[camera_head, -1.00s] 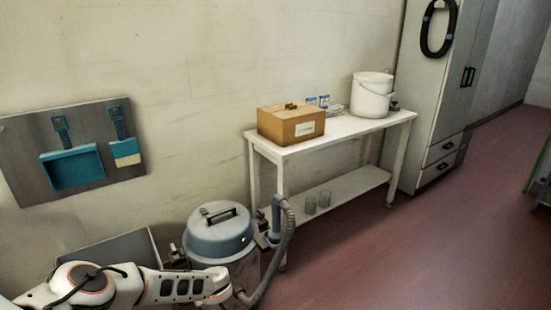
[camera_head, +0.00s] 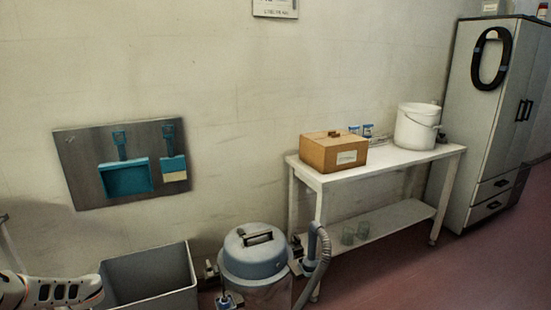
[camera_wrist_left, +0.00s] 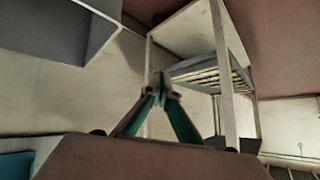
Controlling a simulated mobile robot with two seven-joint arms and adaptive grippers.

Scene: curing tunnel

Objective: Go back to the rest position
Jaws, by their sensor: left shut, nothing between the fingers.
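My left gripper (camera_wrist_left: 160,92) shows in the left wrist view. Its two teal fingers meet at the tips, with nothing seen between them. In the head view only a white and dark link of my left arm enters at the bottom left corner, and the gripper itself is outside that picture. My right gripper shows in neither view.
A grey open bin (camera_head: 152,275) and a vacuum with a grey-blue lid (camera_head: 255,254) stand by the wall. A white table (camera_head: 386,161) bears a cardboard box (camera_head: 333,152) and a white bucket (camera_head: 416,126). A board (camera_head: 82,172) holds blue tools. Red floor (camera_head: 400,270) is open at right.

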